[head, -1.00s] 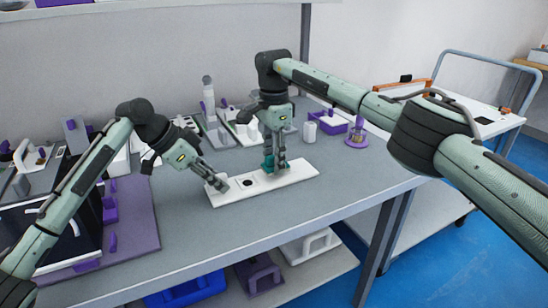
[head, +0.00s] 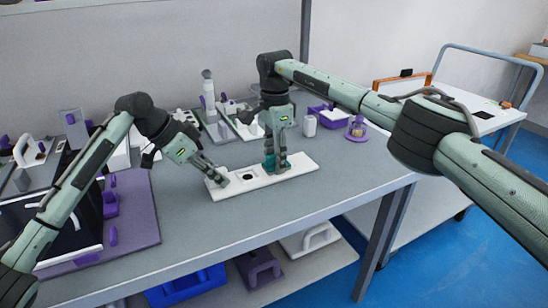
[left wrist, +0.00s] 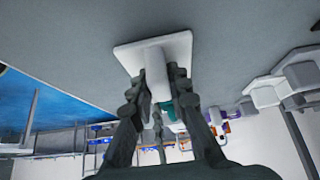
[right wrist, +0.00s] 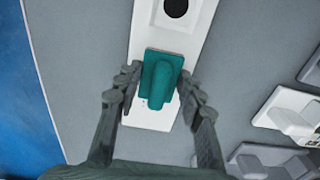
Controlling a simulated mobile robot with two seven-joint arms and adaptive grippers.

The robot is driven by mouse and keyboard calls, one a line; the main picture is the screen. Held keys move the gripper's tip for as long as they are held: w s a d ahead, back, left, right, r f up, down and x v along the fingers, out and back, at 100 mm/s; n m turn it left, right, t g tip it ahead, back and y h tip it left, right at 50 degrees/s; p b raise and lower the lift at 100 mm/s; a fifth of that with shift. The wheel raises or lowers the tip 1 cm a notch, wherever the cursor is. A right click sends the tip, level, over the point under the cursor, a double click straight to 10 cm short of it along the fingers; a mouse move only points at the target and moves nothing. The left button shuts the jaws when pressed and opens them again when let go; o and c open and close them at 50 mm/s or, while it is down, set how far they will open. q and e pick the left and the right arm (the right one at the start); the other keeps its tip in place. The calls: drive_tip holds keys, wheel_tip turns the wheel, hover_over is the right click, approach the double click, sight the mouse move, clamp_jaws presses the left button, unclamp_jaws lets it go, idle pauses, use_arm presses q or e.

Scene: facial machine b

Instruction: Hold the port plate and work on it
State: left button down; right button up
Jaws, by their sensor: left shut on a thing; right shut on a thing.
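The port plate (head: 298,172) is a long white slab lying flat on the grey table, with a round black hole (head: 247,176) near its middle. My left gripper (head: 218,179) is at the plate's left end. In the left wrist view its fingers are shut on the plate's raised white grip (left wrist: 157,72). My right gripper (head: 275,165) points down over the plate, right of the hole. In the right wrist view its fingers are on either side of a teal block (right wrist: 160,78) that sits on the plate. The fingers partly hide the block in the head view.
A purple mat (head: 135,215) with dark equipment covers the table's left side. White and grey fixtures stand behind the plate. The table in front of the plate is clear.

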sight(300, 162)
drive_tip(key=shift+w+d+r, duration=0.1)
drive_tip(key=shift+w+d, duration=0.25)
drive_tip(key=shift+d, duration=0.5)
drive_tip(key=shift+w+d, duration=0.3)
drive_tip(key=shift+d, duration=0.5)
drive_tip(key=shift+w+d, duration=0.25)
drive_tip(key=shift+d, duration=0.35)
drive_tip(key=shift+w+d, duration=0.25)
drive_tip(key=shift+d, duration=0.4)
drive_tip(key=shift+w+d, duration=0.25)
drive_tip(key=shift+d, duration=0.35)
drive_tip(key=shift+s+a+f, duration=0.1)
drive_tip(key=shift+s+a, duration=0.15)
drive_tip(key=shift+a, duration=0.4)
drive_tip(key=shift+s+a+f, duration=0.1)
drive_tip(key=shift+s+a, duration=0.2)
drive_tip(key=shift+a, duration=0.35)
drive_tip(key=shift+s+a+f, duration=0.1)
drive_tip(key=shift+s+a, duration=0.15)
drive_tip(key=shift+a, duration=0.4)
drive_tip(key=shift+s+a+r, duration=0.1)
drive_tip(key=shift+s+a, duration=0.25)
drive_tip(key=shift+a, duration=0.55)
drive_tip(key=shift+s+a+r, duration=0.1)
drive_tip(key=shift+s+a, duration=0.25)
drive_tip(key=shift+a, duration=0.5)
drive_tip(key=shift+d+r, duration=0.1)
drive_tip(key=shift+r, duration=2.95)
